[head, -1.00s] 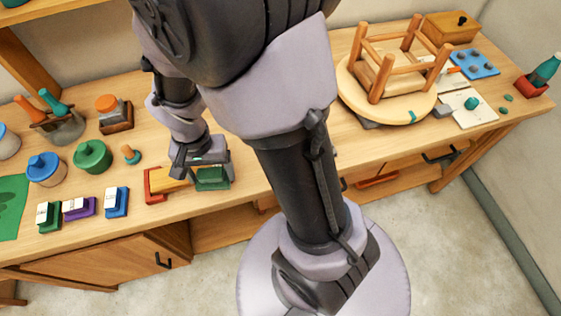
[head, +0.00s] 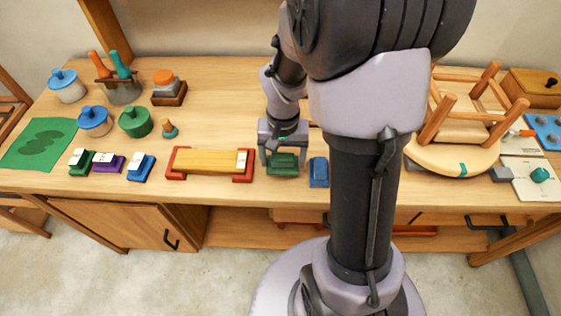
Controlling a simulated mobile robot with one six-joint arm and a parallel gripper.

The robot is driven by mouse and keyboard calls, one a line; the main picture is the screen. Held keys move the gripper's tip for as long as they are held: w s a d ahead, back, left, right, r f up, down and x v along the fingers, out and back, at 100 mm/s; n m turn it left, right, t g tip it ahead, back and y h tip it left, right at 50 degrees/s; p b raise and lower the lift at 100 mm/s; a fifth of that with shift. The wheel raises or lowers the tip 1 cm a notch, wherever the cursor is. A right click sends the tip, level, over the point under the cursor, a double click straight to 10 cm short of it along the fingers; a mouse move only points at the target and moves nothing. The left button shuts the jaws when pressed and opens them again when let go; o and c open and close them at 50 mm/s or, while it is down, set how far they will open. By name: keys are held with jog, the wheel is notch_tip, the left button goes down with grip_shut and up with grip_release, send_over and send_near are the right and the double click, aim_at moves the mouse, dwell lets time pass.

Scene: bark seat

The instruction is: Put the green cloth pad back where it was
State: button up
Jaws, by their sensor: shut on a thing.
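A green block-like pad (head: 283,165) is between the fingers of my gripper (head: 283,154) in the head view. My gripper points down and is shut on it. The pad is at or just above the table top; I cannot tell whether it touches. It is between a wooden bar with red ends (head: 208,160) on its left and a blue block (head: 318,172) on its right. A flat green mat (head: 52,138) with darker shapes lies at the far left of the table.
Green (head: 81,162), purple (head: 108,163) and blue (head: 141,167) blocks with white tags line the front left. Lidded jars (head: 135,122) stand behind them. An upturned stool (head: 455,158) is at the right. Some table front is clear.

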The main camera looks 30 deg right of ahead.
aim_at(283, 165)
notch_tip(283, 165, down, 3)
jog(key=shift+b, duration=0.6)
jog(key=shift+r, duration=0.15)
jog(key=o, duration=1.2)
